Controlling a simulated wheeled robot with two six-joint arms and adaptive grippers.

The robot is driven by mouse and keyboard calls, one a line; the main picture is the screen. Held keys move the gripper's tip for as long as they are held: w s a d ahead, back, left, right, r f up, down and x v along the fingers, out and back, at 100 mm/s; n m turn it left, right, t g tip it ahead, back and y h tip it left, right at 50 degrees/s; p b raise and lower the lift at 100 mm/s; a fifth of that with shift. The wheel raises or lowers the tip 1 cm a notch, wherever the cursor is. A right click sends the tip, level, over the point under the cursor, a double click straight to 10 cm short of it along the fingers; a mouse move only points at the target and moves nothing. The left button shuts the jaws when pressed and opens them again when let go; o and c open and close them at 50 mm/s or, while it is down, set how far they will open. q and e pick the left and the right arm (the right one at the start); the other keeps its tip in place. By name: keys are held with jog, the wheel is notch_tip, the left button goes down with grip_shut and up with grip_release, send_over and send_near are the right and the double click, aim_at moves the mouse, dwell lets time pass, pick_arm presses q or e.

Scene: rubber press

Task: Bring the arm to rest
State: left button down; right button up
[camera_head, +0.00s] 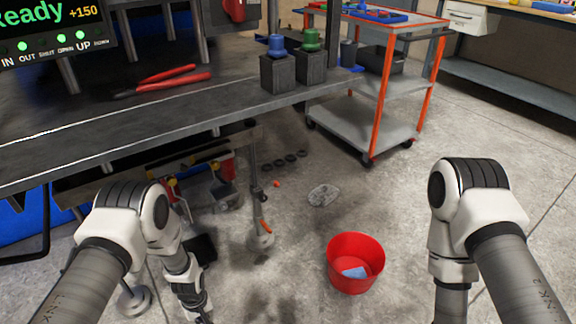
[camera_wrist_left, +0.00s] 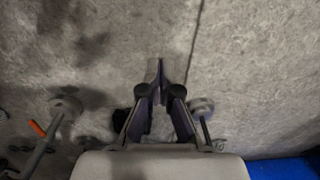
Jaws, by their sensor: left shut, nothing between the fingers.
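My left gripper (camera_wrist_left: 159,78) points down over the concrete floor in the left wrist view, with its two dark fingers together and nothing between them. In the head view my left arm (camera_head: 150,225) hangs bent down at the left, in front of the grey press table (camera_head: 200,105). The left fingers are not visible there. My right arm (camera_head: 470,215) hangs down at the right, with its gripper out of the frame.
A red bucket (camera_head: 345,272) with a blue piece inside stands on the floor between my arms. Red-handled pliers (camera_head: 180,78) lie on the table. A cart with orange posts (camera_head: 385,85) stands behind. Table feet (camera_wrist_left: 66,104) flank the left gripper. Open floor lies at right.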

pick_arm(q)
jog(key=s+r+m+p, duration=0.2)
jog(key=s+r+p, duration=0.5)
jog(key=r, duration=0.4)
jog(key=s+r+m+p, duration=0.2)
jog(key=s+r+p, duration=0.5)
jog(key=s+r, duration=0.2)
jog(key=s+a+r+m+p, duration=0.1)
jog(key=s+r+p, duration=0.6)
jog(key=r, duration=0.7)
jog(key=shift+s+m, duration=0.4)
jog(key=shift+m, duration=0.4)
pick_arm(e)
notch_tip(320, 180, up, 25)
pick_arm(q)
jog(key=shift+a+r, duration=0.1)
pick_arm(e)
jog(key=shift+f, duration=0.1)
